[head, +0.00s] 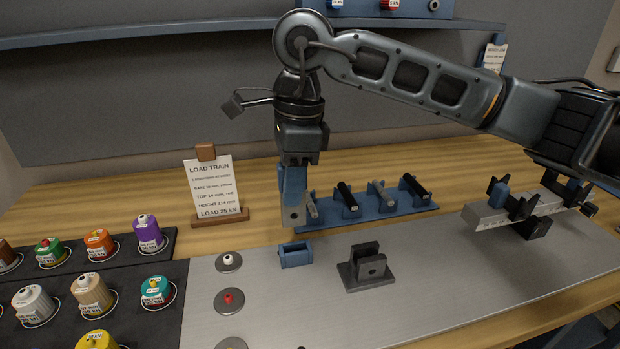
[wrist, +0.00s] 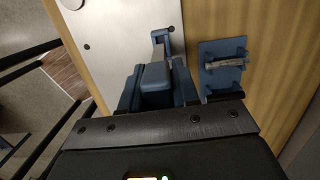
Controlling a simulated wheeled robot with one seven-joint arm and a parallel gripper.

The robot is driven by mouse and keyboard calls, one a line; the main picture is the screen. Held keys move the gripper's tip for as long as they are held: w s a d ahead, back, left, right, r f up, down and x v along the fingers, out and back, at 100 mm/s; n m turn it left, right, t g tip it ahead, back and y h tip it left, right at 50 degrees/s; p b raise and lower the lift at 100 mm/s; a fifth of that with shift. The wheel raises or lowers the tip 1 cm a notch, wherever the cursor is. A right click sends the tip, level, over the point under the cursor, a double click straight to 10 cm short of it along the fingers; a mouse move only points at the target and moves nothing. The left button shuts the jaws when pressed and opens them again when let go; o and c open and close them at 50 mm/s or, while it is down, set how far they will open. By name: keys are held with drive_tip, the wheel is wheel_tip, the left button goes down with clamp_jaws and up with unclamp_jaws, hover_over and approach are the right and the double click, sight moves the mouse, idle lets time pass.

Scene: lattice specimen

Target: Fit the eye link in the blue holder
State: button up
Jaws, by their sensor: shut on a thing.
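My gripper (head: 293,208) points straight down over the metal plate, with its blue fingers shut on the eye link. The link is mostly hidden between the fingers, so its eye and tilt cannot be made out. The blue holder (head: 296,254) is a small open-topped box on the plate. It stands just below my fingertips, with a visible gap between them in the head view. In the wrist view, my gripper (wrist: 158,85) fills the lower middle, and the blue holder (wrist: 178,42) shows in part beyond the fingers.
A dark grey fork block (head: 367,270) stands right of the holder. Behind it is a blue rack (head: 385,212) with several pins. A sign (head: 213,188) stands at the back left. Coloured weights (head: 148,233) fill dark trays at left. The plate's front right is clear.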

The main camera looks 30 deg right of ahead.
drive_tip(key=shift+f+b, duration=0.85)
drive_tip(key=shift+f, duration=1.65)
drive_tip(key=o, duration=0.4)
clamp_jaws()
